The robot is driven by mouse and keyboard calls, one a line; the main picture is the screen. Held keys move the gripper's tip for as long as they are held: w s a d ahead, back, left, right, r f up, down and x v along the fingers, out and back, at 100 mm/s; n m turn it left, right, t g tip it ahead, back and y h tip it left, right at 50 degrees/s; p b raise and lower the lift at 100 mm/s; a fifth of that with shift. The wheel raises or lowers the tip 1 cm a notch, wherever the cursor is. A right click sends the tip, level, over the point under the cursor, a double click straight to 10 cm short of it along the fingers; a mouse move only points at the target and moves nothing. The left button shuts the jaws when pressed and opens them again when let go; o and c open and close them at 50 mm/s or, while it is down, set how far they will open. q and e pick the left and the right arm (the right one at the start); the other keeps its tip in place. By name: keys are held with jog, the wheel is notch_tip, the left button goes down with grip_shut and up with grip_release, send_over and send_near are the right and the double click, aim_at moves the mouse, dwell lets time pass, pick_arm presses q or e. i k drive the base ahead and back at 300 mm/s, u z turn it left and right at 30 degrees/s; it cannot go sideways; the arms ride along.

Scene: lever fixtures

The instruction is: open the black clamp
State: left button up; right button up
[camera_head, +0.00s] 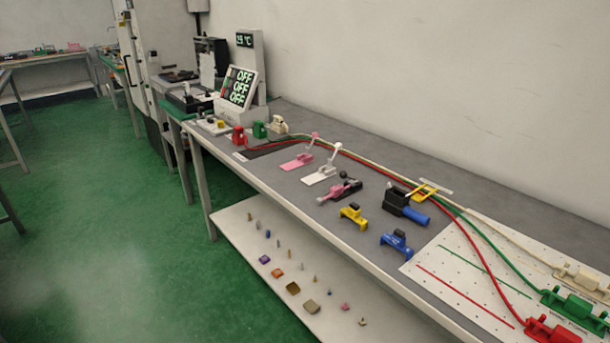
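The thing that best fits the black clamp is a black block-shaped fixture (394,200) with a blue cylindrical handle (414,215) pointing to the lower right. It sits on the grey table right of the picture's middle. I cannot tell whether it is open or shut. A pink fixture with black parts (340,191) lies to its left, so which one is the black clamp is not fully certain. Neither of my grippers is in view.
On the table (270,178) are a white lever clamp (320,176), a pink lever clamp (297,162), a yellow fixture (353,216) and a blue fixture (397,244). Red, green and cream cables run along the back to a white perforated board (440,270). A lower shelf (245,228) holds small parts.

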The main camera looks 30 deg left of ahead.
aim_at(343, 174)
jog(key=u, duration=0.7)
jog(key=i, duration=0.75)
jog(key=z, duration=0.3)
